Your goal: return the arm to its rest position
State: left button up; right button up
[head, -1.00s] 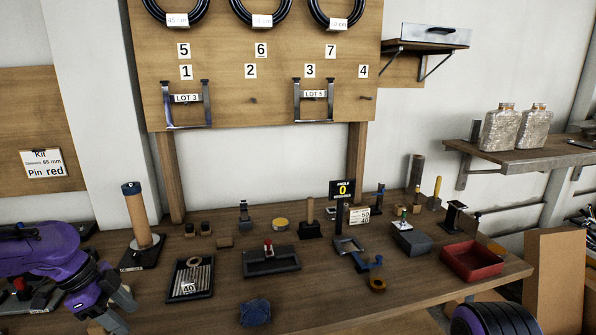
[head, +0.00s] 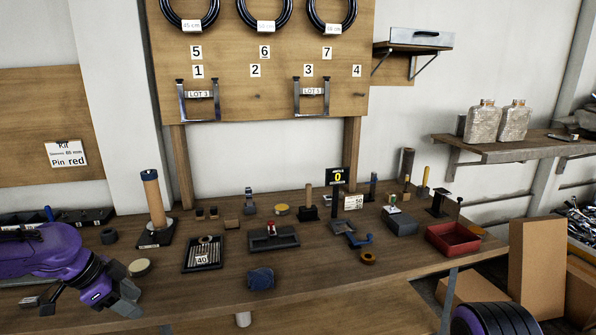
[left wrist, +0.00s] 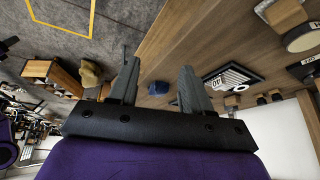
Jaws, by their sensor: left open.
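My left arm, purple and black, comes in from the left in the head view. Its gripper (head: 84,302) is at the front left edge of the workbench (head: 215,290). In the left wrist view the two grey fingers of the left gripper (left wrist: 157,88) are spread apart, with nothing between them. Beyond the fingers lie a blue block (left wrist: 158,88) and a black tray marked 40 (left wrist: 232,76). In the head view the blue block (head: 261,279) and the tray (head: 203,254) stand to the right of the gripper, apart from it. My right gripper is not seen.
A wooden post on a black base (head: 154,205) stands behind the left gripper. A red bin (head: 453,239) is at the bench's right end. A board with hanging black coils (head: 264,60) is behind. Cardboard boxes (head: 536,267) stand at right. Bare bench lies around the blue block.

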pick_arm(q)
jog(key=w+d+f+n+t+y, duration=0.2)
jog(key=w+f+n+t+y, duration=0.25)
jog(key=n, duration=0.75)
jog(key=s+f+n+y, duration=0.1)
jog(key=s+f+n, duration=0.45)
jog(key=f, duration=0.55)
jog(key=s+d+f+g, duration=0.1)
jog(key=s+f, duration=0.4)
jog(key=s, duration=0.5)
jog(key=s+d+f+g+y, duration=0.1)
jog(key=s+f+g, duration=0.1)
jog(key=s+f, duration=0.4)
jog(key=s+d+f+g+y, duration=0.1)
jog(key=s+f, duration=0.4)
jog(key=s, duration=1)
jog(key=shift+s+d+f+n+g, duration=0.35)
jog(key=shift+d+n, duration=0.05)
jog(key=shift+n, duration=0.05)
